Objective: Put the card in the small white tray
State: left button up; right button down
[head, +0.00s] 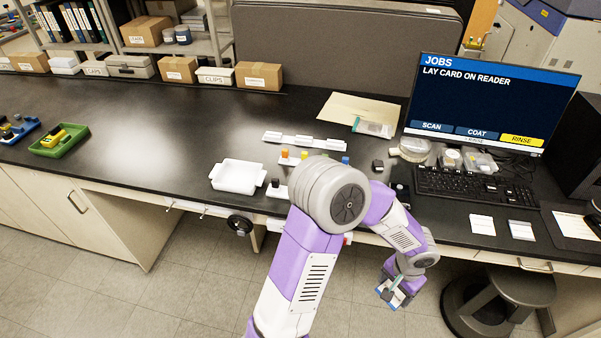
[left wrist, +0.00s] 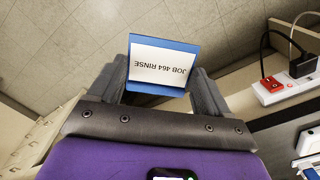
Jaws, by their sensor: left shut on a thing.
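The card (left wrist: 163,64) is blue with a white label reading "JOB 464 RINSE", upside down in the left wrist view. My left gripper (left wrist: 160,84) is shut on it, a finger at each side. In the head view my left gripper (head: 396,288) and the card (head: 385,293) are at the lower right, over the floor in front of the bench edge. The small white tray (head: 238,177) sits near the bench's front edge, left of my arm, and looks empty. My right gripper is not in view.
The monitor (head: 490,95) reads "LAY CARD ON READER", with RINSE highlighted yellow. A keyboard (head: 470,183) lies below it. A white rack (head: 303,140) and coloured-topped pieces (head: 284,154) stand behind my arm. A stool (head: 500,305) is at lower right.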

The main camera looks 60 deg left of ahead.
aim_at(239, 179)
jog(key=z, duration=1.85)
jog(key=k, duration=1.9)
jog(key=u, duration=1.8)
